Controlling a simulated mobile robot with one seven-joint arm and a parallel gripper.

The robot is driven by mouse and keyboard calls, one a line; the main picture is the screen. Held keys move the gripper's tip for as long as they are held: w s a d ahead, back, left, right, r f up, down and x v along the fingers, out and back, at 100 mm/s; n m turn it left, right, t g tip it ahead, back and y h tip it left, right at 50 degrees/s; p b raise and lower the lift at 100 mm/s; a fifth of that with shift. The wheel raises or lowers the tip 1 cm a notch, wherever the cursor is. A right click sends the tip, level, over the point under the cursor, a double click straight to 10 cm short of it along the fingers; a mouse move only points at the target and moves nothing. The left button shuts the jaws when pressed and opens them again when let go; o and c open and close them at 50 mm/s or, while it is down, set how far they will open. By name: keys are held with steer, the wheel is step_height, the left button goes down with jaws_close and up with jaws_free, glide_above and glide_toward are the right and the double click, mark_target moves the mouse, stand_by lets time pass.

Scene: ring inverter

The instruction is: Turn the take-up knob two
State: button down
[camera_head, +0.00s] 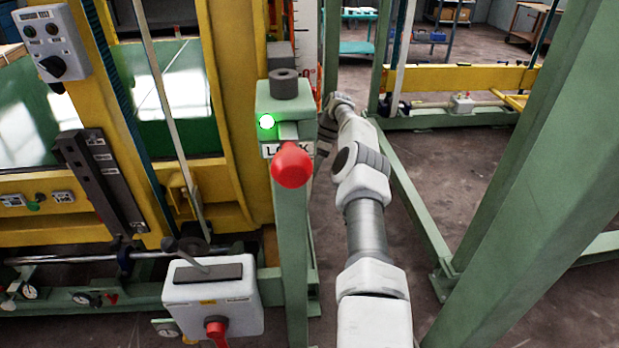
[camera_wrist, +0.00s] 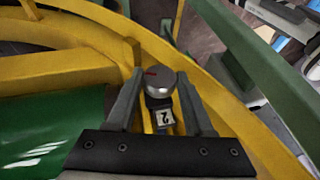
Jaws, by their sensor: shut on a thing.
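The take-up knob two (camera_wrist: 161,84) is a short grey metal cylinder with a small red mark on its top, in the middle of the wrist view. Its label plate (camera_wrist: 164,118), with a "2" on it, sits just below on the yellow frame. My gripper (camera_wrist: 158,80) is shut on the knob, one dark finger on each side. In the head view my arm (camera_head: 367,230) reaches away behind the green post; my gripper and the knob are hidden there.
A green post with a red-ball lever (camera_head: 291,164) and a lit green lamp (camera_head: 266,122) stands left of my arm. A thick green beam (camera_head: 530,180) slants at the right. The yellow frame (camera_wrist: 70,60) curves around the knob.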

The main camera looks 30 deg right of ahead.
steer(key=shift+d, duration=0.15)
steer(key=shift+c, duration=1.4)
jaws_free()
steer(key=s+d+r+p, duration=0.2)
steer(key=s+d+r, duration=0.4)
steer(key=s+r, duration=0.3)
step_height(320, 180, up, 2)
steer(key=shift+s+r+p, duration=0.1)
steer(key=shift+s+p, duration=0.25)
steer(key=shift+s, duration=0.05)
steer(key=shift+d, duration=0.1)
